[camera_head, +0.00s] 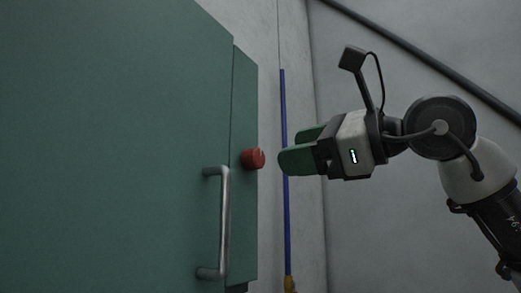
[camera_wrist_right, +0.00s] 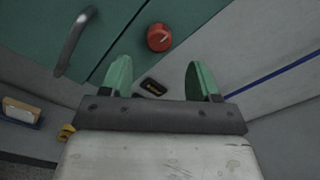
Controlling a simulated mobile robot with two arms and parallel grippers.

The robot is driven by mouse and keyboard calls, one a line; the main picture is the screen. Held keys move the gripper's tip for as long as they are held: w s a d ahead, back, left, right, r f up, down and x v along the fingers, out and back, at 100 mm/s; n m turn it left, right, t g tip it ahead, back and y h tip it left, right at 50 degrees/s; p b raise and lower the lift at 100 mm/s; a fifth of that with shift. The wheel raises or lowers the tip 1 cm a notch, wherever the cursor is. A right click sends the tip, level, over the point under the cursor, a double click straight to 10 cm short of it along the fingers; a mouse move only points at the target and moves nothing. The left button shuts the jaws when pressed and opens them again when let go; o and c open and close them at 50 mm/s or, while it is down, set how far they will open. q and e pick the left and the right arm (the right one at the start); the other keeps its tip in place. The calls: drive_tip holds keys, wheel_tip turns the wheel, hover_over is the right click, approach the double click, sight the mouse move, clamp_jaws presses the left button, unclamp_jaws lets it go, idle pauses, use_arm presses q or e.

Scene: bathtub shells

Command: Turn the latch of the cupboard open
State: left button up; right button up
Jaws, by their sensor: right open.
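The green cupboard (camera_head: 110,130) fills the left of the head view. Its red round latch knob (camera_head: 253,158) sits on the narrow right-hand panel (camera_head: 243,200), above and right of the metal door handle (camera_head: 224,225). In the right wrist view the red knob (camera_wrist_right: 160,37) lies ahead of the fingertips, between their lines. My right gripper (camera_head: 288,146) is open and empty, just right of the knob in the head view and apart from it. Its two green fingers also show in the right wrist view (camera_wrist_right: 160,78). My left gripper is not in view.
A blue pole (camera_head: 284,110) stands against the grey wall (camera_head: 400,45) behind my right gripper. A dark pipe (camera_head: 430,57) runs diagonally along the wall. In the right wrist view a small black object (camera_wrist_right: 153,87) shows beyond the fingers.

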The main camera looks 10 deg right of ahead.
sight(260, 158)
drive_tip(key=p+x, duration=0.2)
drive_tip(key=x, duration=0.5)
drive_tip(key=c, duration=0.9)
